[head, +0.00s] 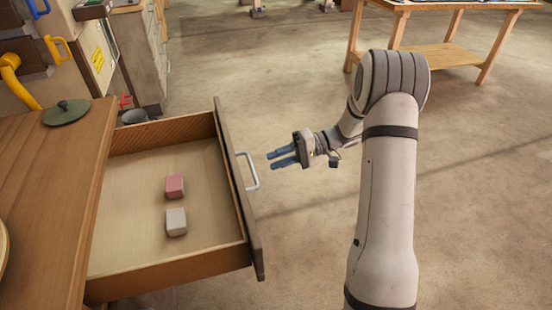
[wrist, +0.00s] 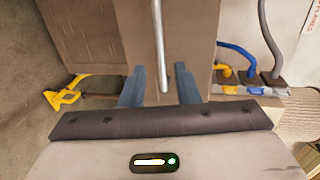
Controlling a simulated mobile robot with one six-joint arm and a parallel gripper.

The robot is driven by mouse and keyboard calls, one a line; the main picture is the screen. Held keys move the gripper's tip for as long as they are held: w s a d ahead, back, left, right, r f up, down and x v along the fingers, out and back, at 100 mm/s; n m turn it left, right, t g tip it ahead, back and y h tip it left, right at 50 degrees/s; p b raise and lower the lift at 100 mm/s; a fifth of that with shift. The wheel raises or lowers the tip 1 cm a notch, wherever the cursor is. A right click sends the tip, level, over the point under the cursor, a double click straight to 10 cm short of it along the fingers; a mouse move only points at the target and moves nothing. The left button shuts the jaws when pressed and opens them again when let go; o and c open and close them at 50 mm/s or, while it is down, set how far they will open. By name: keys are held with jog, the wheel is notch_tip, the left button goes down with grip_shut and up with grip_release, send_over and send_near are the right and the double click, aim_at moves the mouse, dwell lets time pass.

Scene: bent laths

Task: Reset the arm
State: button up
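My gripper (head: 283,157) is open, with two blue fingers parted and nothing between them. In the head view it is to the right of the drawer's metal handle (head: 248,171), a short gap away. In the wrist view the gripper (wrist: 159,85) shows its fingers on either side of the bar-like handle (wrist: 160,45), which lies beyond or between them; I cannot tell the depth there. The wooden drawer (head: 133,262) is pulled out. A pink block (head: 175,187) and a whitish block (head: 176,222) lie inside it, apart from each other.
A wooden countertop (head: 45,170) with a dark green lid (head: 66,112) is at the left. A wooden workbench (head: 435,55) stands at the back right. Open concrete floor lies between. A yellow object (wrist: 65,95) shows at the left of the wrist view.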

jog(key=s+d+r+m+t+h+p, duration=0.1)
jog(key=s+d+r+t+h+p, duration=0.2)
jog(key=s+r+h+p, duration=0.4)
jog(key=s+d+r+m+t+h+p, duration=0.1)
jog(key=s+d+r+h+p, duration=0.4)
jog(key=s+r, duration=1.2)
notch_tip(320, 180, up, 4)
jog(key=t+h+p, duration=0.1)
jog(key=h+p, duration=0.2)
jog(key=p, duration=0.2)
jog(key=shift+d+f+t, duration=0.2)
jog(key=shift+d+t, duration=0.1)
jog(key=shift+t, duration=0.1)
jog(key=shift+a, duration=0.1)
